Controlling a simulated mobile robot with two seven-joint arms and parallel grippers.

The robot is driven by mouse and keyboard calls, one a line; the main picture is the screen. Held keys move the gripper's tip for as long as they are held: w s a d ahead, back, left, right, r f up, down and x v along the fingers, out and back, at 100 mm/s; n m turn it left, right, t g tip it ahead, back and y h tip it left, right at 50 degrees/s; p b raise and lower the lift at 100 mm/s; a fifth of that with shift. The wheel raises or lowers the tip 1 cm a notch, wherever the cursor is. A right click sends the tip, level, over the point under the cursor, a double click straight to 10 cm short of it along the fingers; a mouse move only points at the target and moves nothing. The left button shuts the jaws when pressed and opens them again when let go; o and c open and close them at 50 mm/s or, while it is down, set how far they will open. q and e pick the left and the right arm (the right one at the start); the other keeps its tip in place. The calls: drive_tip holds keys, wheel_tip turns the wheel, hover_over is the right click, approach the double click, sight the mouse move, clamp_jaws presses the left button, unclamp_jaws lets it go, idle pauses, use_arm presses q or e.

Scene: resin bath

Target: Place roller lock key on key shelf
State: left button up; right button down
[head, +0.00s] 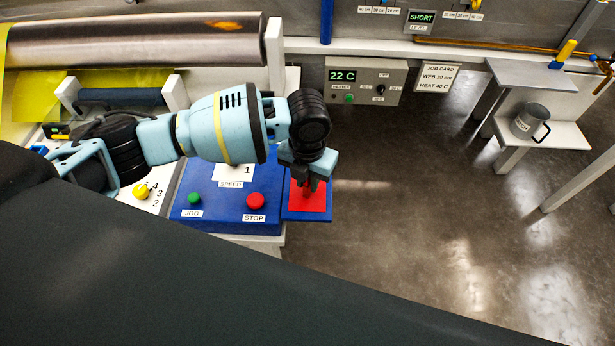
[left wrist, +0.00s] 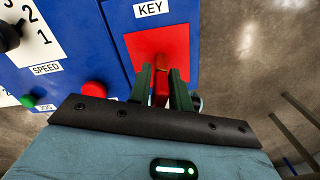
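The key shelf (head: 325,213) is a small blue ledge with a red square pad (left wrist: 180,42), at the right end of the blue control panel. In the left wrist view a KEY label (left wrist: 151,8) lies beside the pad. My left gripper (head: 308,184) points down over the red pad. In the left wrist view its dark green fingers (left wrist: 161,88) are closed on both sides of the red and orange roller lock key (left wrist: 160,88). Whether the key touches the pad is hard to tell. My right gripper is not in view.
The blue panel holds a green JOG button (head: 194,198) and a red STOP button (head: 255,201) close to the shelf. A large roller (head: 140,42) stands behind my left arm. Open floor lies right of the shelf. A mug (head: 529,122) stands on a far white shelf.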

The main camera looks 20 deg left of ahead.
use_arm(q)
drive_tip(key=shift+o, duration=1.2)
drive_tip(key=shift+r, duration=0.15)
wheel_tip(320, 180, up, 12)
drive_tip(key=shift+r+p, duration=0.1)
drive_tip(key=shift+p, duration=0.3)
